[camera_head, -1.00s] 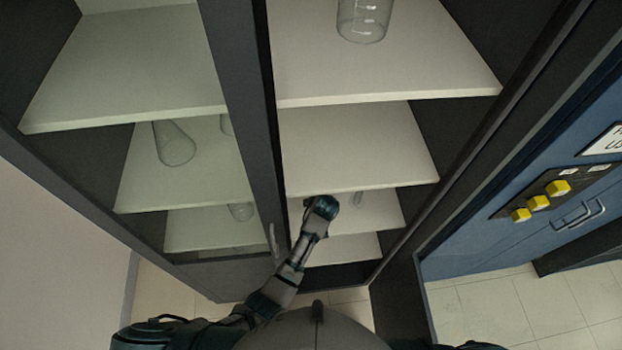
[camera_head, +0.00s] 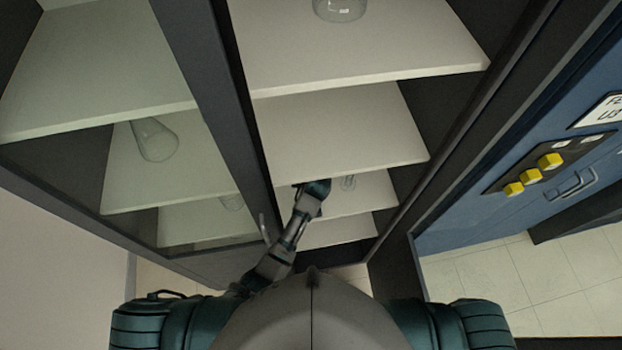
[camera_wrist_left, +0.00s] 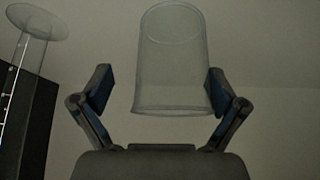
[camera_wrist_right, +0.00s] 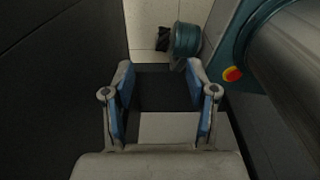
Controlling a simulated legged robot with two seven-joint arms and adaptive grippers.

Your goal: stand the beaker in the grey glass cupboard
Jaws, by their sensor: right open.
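A clear glass beaker (camera_wrist_left: 172,75) stands out in the left wrist view, between the fingers of my left gripper (camera_wrist_left: 160,88). The fingers are apart, with a gap to the glass on the left side; on the right, contact is hard to judge. In the head view my left arm reaches into the right bay of the grey glass cupboard (camera_head: 205,85), at a low shelf; its fingers and the beaker cannot be made out there. My right gripper (camera_wrist_right: 160,88) is open and empty in the right wrist view.
A glass vessel (camera_head: 340,8) stands on an upper shelf. A flask (camera_head: 155,140) is in the left bay. A blue unit (camera_head: 540,190) is at right.

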